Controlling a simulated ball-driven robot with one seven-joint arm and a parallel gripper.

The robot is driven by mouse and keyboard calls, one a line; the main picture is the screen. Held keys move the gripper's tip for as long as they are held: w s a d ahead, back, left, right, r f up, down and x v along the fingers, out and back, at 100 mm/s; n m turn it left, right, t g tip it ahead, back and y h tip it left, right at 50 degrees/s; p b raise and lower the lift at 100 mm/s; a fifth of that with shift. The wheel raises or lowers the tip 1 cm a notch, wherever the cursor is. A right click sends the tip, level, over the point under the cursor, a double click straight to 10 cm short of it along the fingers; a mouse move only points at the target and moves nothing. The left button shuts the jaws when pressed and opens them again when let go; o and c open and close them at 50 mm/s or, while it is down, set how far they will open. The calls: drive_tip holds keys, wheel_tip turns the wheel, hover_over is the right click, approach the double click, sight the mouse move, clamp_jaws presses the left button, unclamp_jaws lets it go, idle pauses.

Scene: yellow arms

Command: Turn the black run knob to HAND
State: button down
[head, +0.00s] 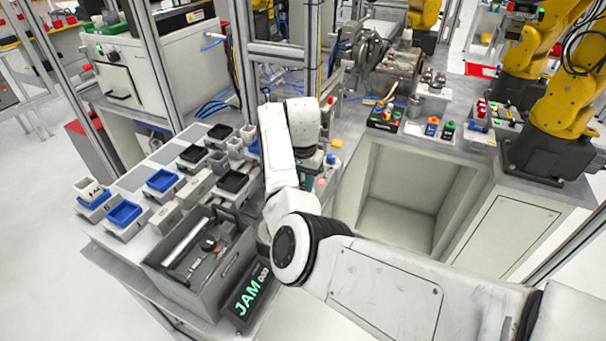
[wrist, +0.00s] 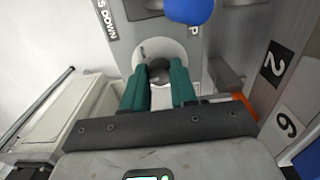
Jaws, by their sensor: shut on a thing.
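The black run knob (wrist: 158,72) sits on a pale round plate (wrist: 146,52) on a grey panel in the wrist view. My gripper (wrist: 158,84) has its two green fingers on either side of the knob, closed on it. The fingers cover part of the knob, and I cannot read which position it points to.
A blue round part (wrist: 190,10) sticks out above the knob. In the head view a grey toolbox (head: 238,262) and a JAM display (head: 250,293) lie left of my arm.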

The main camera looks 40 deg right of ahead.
drive_tip(key=n+p, duration=0.2)
drive_tip(key=n, duration=0.1)
drive_tip(key=shift+r+n, duration=0.15)
drive_tip(key=shift+n, duration=0.15)
drive_tip(key=shift+w+n+p, duration=0.1)
drive_tip(key=shift+n+p, duration=0.75)
drive_tip(key=shift+n, duration=0.55)
drive_tip(key=c, duration=0.9)
unclamp_jaws()
wheel_tip(320, 180, up, 11)
drive_tip(key=shift+f+b, duration=0.2)
drive_tip(key=shift+b, duration=0.6)
drive_tip(key=shift+f, duration=0.1)
